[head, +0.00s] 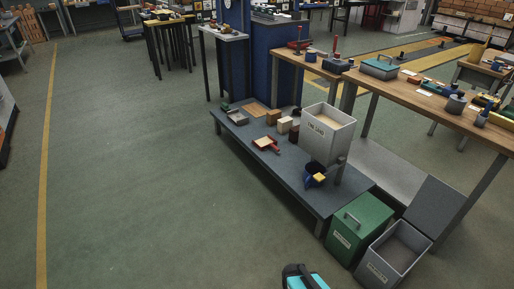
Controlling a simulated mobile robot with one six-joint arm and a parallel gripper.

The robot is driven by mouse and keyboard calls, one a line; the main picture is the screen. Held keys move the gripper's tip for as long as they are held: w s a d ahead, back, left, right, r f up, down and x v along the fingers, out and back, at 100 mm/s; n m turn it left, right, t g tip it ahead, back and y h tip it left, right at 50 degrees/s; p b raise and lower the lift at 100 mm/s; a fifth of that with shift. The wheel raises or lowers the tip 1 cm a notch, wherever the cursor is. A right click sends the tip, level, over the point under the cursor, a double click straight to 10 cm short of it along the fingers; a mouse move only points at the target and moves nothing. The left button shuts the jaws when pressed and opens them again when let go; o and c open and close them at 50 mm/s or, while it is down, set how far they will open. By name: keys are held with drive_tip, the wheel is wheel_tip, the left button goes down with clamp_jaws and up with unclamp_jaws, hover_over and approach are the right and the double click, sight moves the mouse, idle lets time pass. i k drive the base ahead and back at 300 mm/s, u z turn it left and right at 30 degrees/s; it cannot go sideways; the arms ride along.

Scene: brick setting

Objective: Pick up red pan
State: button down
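A small red pan (266,144) with a pale inside lies on the low dark grey platform (300,187), left of the white-grey bin. It is small and far off, so its details are hard to tell. Nothing is seen touching it from above. I cannot make out my gripper in the head view. A black and teal shape shows at the bottom edge, cut off by the frame; I cannot tell whether it is part of my arm.
A white-grey bin (326,137), wooden blocks (284,125) and a blue-and-yellow item (316,178) share the platform. A green box (359,225) and an open grey bin (394,252) stand at its right front. A wooden workbench (410,92) is behind. Floor at left is clear.

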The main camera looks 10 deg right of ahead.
sight(268, 142)
drive_tip(key=z, duration=0.15)
drive_tip(key=i, duration=0.95)
drive_tip(key=u, duration=0.1)
drive_tip(key=k, duration=0.7)
drive_tip(key=u, duration=0.55)
drive_tip(key=i, duration=1.2)
drive_tip(key=u, duration=0.35)
